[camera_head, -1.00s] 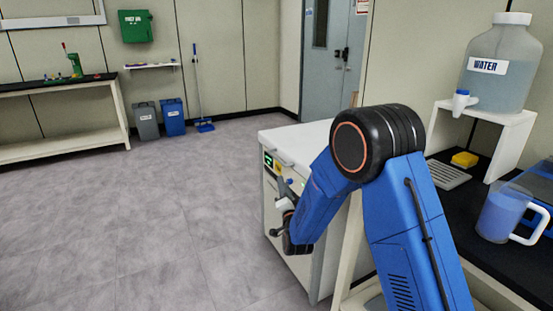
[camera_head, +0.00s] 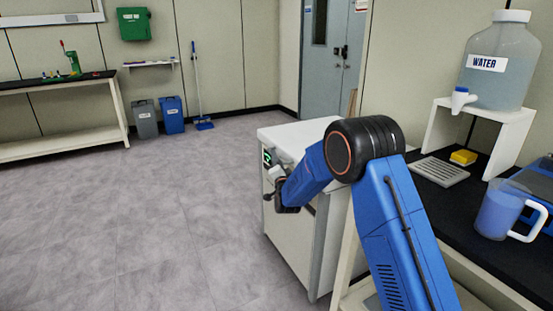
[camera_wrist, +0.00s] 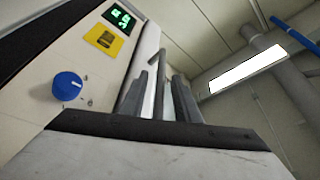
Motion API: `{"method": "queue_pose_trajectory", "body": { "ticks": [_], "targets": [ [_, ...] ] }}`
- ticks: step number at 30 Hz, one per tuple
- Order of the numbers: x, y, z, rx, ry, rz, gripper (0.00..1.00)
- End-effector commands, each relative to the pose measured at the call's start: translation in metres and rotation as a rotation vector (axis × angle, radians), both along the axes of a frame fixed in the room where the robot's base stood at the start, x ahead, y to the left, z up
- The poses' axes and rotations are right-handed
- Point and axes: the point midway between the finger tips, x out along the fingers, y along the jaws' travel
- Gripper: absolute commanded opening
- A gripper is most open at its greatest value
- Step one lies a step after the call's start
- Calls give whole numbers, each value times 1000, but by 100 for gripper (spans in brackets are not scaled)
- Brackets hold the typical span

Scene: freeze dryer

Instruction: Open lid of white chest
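The white chest (camera_head: 290,240) stands right of centre in the head view. Its white lid (camera_head: 291,134) lies flat and looks shut. In the wrist view its front panel (camera_wrist: 60,55) shows a blue knob (camera_wrist: 67,86), a green display (camera_wrist: 118,17) and a yellow label (camera_wrist: 103,39). My gripper (camera_wrist: 158,92) is at the upper front of the chest, below the lid edge. In the head view my arm partly hides the gripper and the chest.
A black-topped bench (camera_head: 519,268) at the right holds a water jug (camera_head: 498,75) on a stand and a blue pitcher (camera_head: 497,214). Two bins (camera_head: 172,114) and another bench (camera_head: 60,84) stand far left. The floor left of the chest is clear.

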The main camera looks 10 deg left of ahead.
Motion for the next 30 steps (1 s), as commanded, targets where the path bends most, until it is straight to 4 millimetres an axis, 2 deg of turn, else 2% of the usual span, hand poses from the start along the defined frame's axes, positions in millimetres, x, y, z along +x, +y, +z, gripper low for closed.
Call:
{"method": "queue_pose_trajectory", "body": {
  "ticks": [4,13,14,17,18,26,30],
  "targets": [
    [9,2,1,0,1,0,29],
    [11,3,2,0,1,-1,29],
    [11,3,2,0,1,-1,27],
    [11,3,2,0,1,0,3],
    [11,3,2,0,1,0,0],
    [11,1,5,3,2,0,0],
    [12,-6,16,18,9,-1,0]
  ]
}}
